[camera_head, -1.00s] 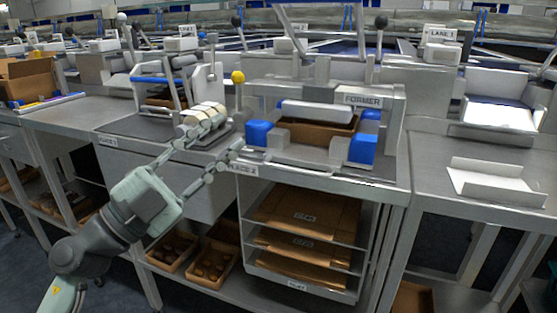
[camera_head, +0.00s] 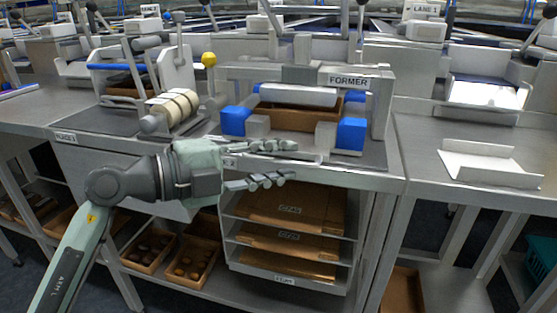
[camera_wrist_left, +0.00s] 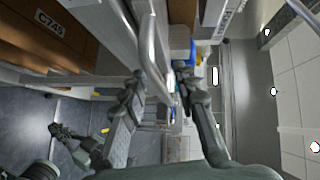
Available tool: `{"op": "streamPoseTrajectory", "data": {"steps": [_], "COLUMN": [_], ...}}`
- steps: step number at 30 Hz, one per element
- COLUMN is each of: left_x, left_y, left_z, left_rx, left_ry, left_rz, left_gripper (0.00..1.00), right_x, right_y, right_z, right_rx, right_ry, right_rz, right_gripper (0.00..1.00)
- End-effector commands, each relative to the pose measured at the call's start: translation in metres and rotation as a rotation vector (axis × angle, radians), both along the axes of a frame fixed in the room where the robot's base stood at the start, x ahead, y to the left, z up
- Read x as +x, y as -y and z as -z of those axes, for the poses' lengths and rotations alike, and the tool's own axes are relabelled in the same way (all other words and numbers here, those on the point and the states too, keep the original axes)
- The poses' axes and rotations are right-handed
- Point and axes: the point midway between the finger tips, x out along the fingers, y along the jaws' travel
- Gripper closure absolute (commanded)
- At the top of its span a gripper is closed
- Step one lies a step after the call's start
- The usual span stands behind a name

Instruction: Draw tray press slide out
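The former press (camera_head: 349,81) stands on the steel bench, with a brown tray (camera_head: 290,119) under its pale pressing block (camera_head: 298,95) and blue blocks at its corners. My left gripper (camera_head: 287,163) is open in front of the bench edge below the former, fingers pointing right. In the left wrist view a shiny metal bar (camera_wrist_left: 155,62) runs between the open fingers (camera_wrist_left: 158,92); contact cannot be told. What looks like my right gripper (camera_wrist_left: 75,140) is small and dark at the lower left there, its fingers unclear.
Shelves with flat brown cartons (camera_head: 287,209) lie under the former. Crates of dates (camera_head: 190,262) stand lower left. A white folded sheet (camera_head: 490,165) lies on the right bench. A roller device (camera_head: 172,106) and yellow-knobbed lever (camera_head: 209,60) stand left of the former.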

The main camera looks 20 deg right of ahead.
Motion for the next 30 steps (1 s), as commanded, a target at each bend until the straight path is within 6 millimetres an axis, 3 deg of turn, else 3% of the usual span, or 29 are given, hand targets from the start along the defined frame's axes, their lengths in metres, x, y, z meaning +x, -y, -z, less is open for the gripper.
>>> {"op": "streamPoseTrajectory", "data": {"steps": [8, 16, 30], "left_x": [0.0002, 0.0003, 0.0008], "left_y": [0.0025, 0.0022, 0.0014], "left_z": [0.0004, 0.0004, 0.0003], "left_rx": [0.000, 0.000, 0.000], "left_ry": [0.001, 0.000, 0.000], "left_rz": [0.000, 0.000, 0.000], "left_gripper": [0.70, 1.00, 1.00], "right_x": [-0.0003, -0.0002, -0.0002], "right_y": [0.0000, -0.0001, -0.0001], "right_z": [0.0002, 0.0003, 0.0000], "right_rx": [0.000, 0.000, 0.000], "right_ry": [-0.001, -0.001, -0.001], "right_rz": [0.000, 0.000, 0.000], "right_gripper": [1.00, 1.00, 1.00]}}
